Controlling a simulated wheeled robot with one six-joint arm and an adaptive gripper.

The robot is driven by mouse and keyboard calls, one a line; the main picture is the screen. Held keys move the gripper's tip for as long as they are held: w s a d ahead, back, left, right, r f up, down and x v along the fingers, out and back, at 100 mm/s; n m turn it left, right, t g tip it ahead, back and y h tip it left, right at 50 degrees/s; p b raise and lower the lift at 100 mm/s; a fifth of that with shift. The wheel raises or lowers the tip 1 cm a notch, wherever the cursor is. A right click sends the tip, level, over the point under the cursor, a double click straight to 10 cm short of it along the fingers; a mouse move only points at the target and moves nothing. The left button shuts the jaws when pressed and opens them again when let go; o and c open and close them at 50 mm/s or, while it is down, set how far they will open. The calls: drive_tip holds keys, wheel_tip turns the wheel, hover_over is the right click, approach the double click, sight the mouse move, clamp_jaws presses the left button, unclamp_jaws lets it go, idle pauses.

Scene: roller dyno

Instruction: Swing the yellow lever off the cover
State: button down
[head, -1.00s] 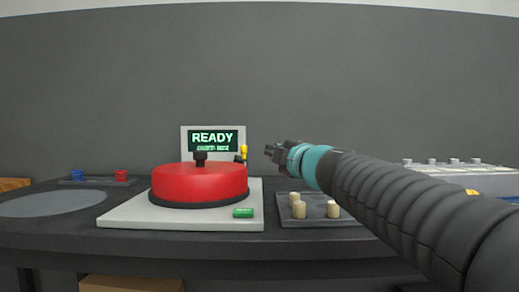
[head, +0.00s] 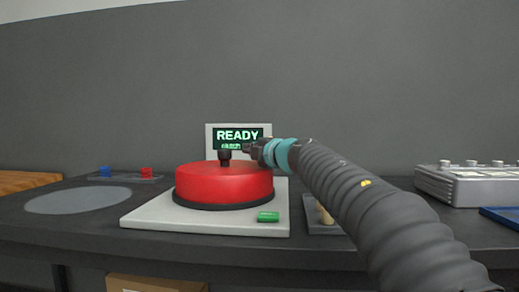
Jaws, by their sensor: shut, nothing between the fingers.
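The red round cover (head: 224,184) with a black knob (head: 224,155) on top sits on a pale grey base plate (head: 150,218). The yellow lever does not show now; my gripper is in front of the spot right of the knob where it stood. My gripper (head: 254,151) is shut and empty, just right of the knob, over the cover's right rear edge in the picture. I cannot tell whether it touches the lever.
A READY display (head: 238,136) stands behind the cover. A green button (head: 268,217) is on the plate's front right corner. A grey disc (head: 78,200) lies left. A panel with pegs (head: 322,228) is partly behind my arm. A grey box (head: 470,185) stands right.

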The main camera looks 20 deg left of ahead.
drive_tip(key=shift+w+d+b, duration=0.35)
drive_tip(key=shift+w+d, duration=0.2)
drive_tip(key=shift+d, duration=0.3)
drive_tip(key=shift+w+d+b, duration=0.3)
drive_tip(key=shift+w+d, duration=0.25)
drive_tip(key=shift+d, duration=0.3)
drive_tip(key=shift+r+p, duration=0.1)
drive_tip(key=shift+p, duration=0.35)
